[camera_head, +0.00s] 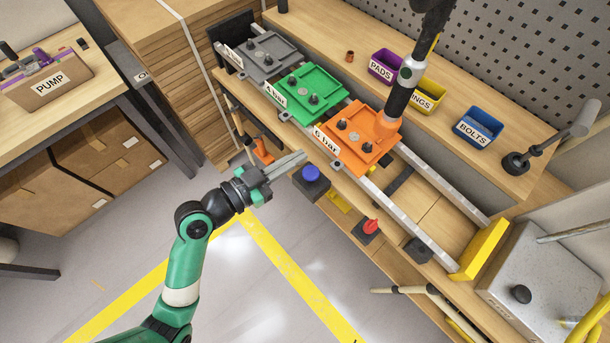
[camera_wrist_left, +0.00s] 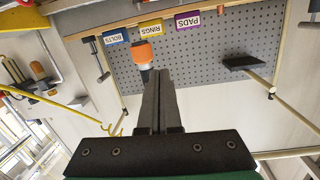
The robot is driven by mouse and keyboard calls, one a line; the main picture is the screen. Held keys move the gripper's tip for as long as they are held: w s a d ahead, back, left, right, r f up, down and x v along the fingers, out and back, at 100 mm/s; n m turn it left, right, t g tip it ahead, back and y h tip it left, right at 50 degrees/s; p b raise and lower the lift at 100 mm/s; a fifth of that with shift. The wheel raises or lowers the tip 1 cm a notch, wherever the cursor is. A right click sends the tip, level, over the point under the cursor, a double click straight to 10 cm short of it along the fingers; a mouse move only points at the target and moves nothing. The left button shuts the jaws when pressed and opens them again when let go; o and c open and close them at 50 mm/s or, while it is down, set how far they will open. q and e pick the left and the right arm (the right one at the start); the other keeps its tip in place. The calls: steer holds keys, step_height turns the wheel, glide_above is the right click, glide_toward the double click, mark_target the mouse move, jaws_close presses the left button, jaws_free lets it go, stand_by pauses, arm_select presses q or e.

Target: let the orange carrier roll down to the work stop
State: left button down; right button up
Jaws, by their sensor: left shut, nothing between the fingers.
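The orange carrier (camera_head: 342,149) sits on the sloping rail track, just below the green carrier (camera_head: 322,83) and by the "6 bar" label. The yellow work stop (camera_head: 483,250) stands at the lower right end of the track, with bare rails between it and the orange carrier. My left gripper (camera_head: 304,156) is shut and empty, close to the front of the track, left of the orange carrier and above a black box with a blue button (camera_head: 310,173). Its closed fingers (camera_wrist_left: 160,75) also show in the left wrist view. My right gripper is out of view.
A hanging black tool with an orange part (camera_head: 386,121) overlaps the orange carrier's right corner. A grey carrier (camera_head: 265,54) is behind the green one. A red knob (camera_head: 371,226) is on the front edge. Purple (camera_head: 383,67), yellow (camera_head: 427,94) and blue (camera_head: 480,125) bins stand behind.

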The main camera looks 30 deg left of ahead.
arm_select(q)
steer(key=s+a+f+n+g+y+b, duration=0.1)
steer(key=s+a+f+n, duration=0.1)
steer(key=f, duration=0.7)
steer(key=shift+s+a+y, duration=0.3)
steer(key=shift+s+a, duration=0.15)
steer(key=shift+s, duration=0.65)
steer(key=shift+w+f, duration=0.1)
steer(key=shift+f, duration=0.05)
steer(key=b, duration=0.1)
glide_above(305, 176)
step_height(305, 176, down, 2)
step_height(305, 176, down, 4)
steer(key=shift+r+b, duration=0.1)
steer(key=shift+b, duration=0.85)
steer(key=shift+f, duration=0.25)
